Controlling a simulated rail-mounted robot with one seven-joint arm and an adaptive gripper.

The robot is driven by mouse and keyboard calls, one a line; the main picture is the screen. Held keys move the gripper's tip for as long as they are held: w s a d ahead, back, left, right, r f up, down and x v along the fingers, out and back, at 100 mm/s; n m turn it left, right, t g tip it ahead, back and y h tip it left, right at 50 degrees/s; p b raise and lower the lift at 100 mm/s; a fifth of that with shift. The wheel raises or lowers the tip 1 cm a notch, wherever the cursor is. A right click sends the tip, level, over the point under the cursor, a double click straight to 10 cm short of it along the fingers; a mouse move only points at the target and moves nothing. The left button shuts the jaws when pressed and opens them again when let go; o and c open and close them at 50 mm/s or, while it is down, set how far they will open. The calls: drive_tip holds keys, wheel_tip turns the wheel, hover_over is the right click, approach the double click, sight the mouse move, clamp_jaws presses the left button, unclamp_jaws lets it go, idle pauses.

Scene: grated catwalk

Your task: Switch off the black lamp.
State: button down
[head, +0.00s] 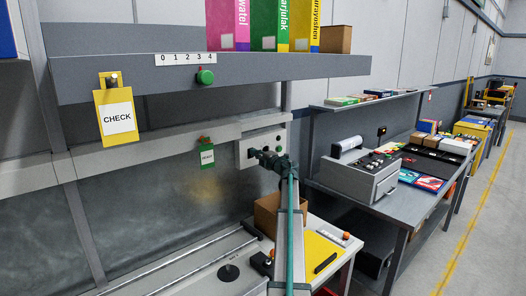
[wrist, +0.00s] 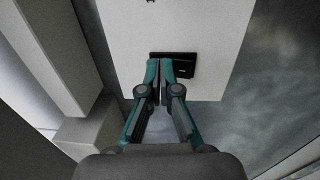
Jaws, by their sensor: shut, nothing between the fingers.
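My gripper (head: 256,154) is shut and empty, with its fingertips at the white panel (head: 243,158) on the wall rail. In the wrist view my gripper (wrist: 159,64) points at the same kind of white face (wrist: 215,35). A black switch-like piece (wrist: 185,69) on that face sits right beside the fingertips. I cannot tell whether they touch it. My gripper hides part of the panel in the head view. No black lamp can be made out for sure. A round black piece with a short stem (head: 228,272) lies on the bench below.
A yellow CHECK tag (head: 117,112) hangs at left, and a green tag (head: 207,156) hangs left of the panel. A brown box (head: 267,213) stands below my gripper. A grey device (head: 362,175) stands at right.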

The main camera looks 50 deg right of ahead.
drive_tip(key=shift+f, duration=0.15)
drive_tip(key=shift+s, duration=0.1)
drive_tip(key=r+b+v, duration=0.1)
drive_tip(key=r+v, duration=0.1)
drive_tip(key=v, duration=1.1)
drive_tip(key=shift+s+r, duration=0.35)
drive_tip(key=shift+s, duration=0.05)
